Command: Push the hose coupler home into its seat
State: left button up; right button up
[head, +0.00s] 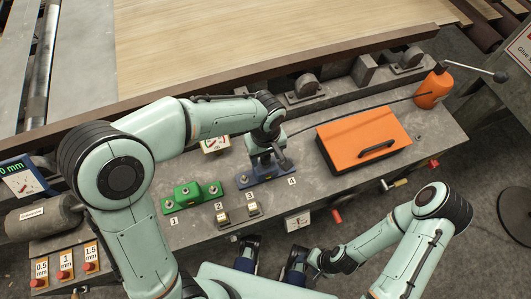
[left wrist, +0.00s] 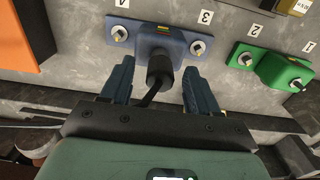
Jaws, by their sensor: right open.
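The black hose coupler (left wrist: 160,68) stands at the front of the blue seat block (left wrist: 180,42), its hose trailing back toward my gripper. I cannot tell how deep it sits. The blue block (head: 270,173) also shows in the head view, between labels 3 and 4. My left gripper (left wrist: 160,82) is over it, with its two blue fingers on either side of the coupler and visible gaps to both. In the head view my left gripper (head: 266,156) hides much of the coupler. My right gripper (head: 272,258) is open and empty off the bench's front edge.
A green block (head: 192,194) sits left of the blue one, with brass pieces (head: 252,208) in front. An orange case (head: 350,138) lies to the right. A black hose (head: 345,110) runs behind it to an orange bottle (head: 432,92).

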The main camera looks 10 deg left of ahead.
pick_arm(q)
notch_tip(320, 180, up, 13)
jog(key=p, duration=0.2)
jog(key=shift+r, duration=0.2)
dwell(0.6)
